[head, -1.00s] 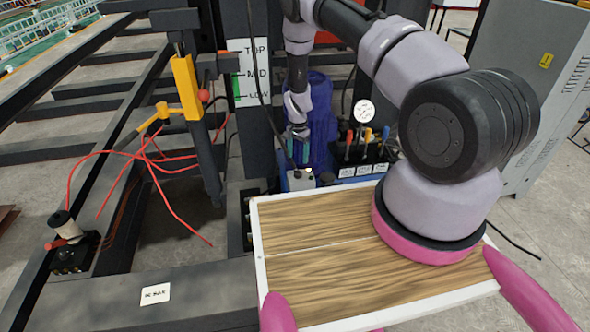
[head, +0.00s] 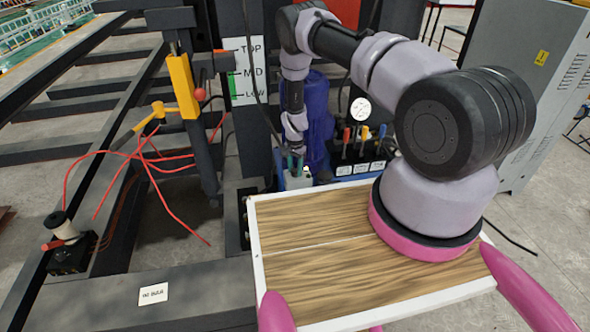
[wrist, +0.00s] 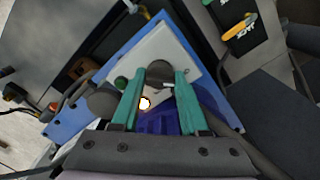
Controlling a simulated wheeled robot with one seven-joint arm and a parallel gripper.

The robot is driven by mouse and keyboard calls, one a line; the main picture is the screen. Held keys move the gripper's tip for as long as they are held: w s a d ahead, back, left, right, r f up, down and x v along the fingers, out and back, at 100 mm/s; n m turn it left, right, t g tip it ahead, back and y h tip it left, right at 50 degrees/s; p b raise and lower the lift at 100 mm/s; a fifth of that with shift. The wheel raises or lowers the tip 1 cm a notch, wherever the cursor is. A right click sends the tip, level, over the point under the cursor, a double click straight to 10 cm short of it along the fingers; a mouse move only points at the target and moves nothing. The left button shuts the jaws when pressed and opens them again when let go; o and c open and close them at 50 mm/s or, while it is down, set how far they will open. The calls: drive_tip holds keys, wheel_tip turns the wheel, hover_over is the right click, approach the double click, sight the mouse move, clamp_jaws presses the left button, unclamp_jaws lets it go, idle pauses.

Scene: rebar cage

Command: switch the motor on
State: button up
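The blue motor (head: 319,105) stands upright behind my arm in the head view, partly hidden by it. A small pale switch box (head: 298,182) sits in front of it, just below my gripper (head: 296,162). In the wrist view the box's pale top (wrist: 165,48) carries a dark knob (wrist: 160,70), a green button (wrist: 120,82) and a glowing lamp (wrist: 145,103). My gripper's teal fingers (wrist: 158,78) are apart, one on each side of the dark knob. I cannot tell whether they touch it.
Levers with coloured handles (head: 364,132) and a round gauge (head: 360,109) stand right of the motor. A dark post with a TOP/MID/LOW sign (head: 246,72) is close on the left. A wood-topped tray (head: 320,220) lies in front, and a grey cabinet (head: 520,85) stands at right.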

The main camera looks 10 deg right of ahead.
clamp_jaws()
drive_tip(key=shift+m, duration=0.3)
drive_tip(key=m, duration=0.3)
drive_tip(key=shift+m, duration=0.3)
drive_tip(key=m, duration=0.4)
drive_tip(key=shift+m, duration=0.3)
drive_tip(key=m, duration=0.9)
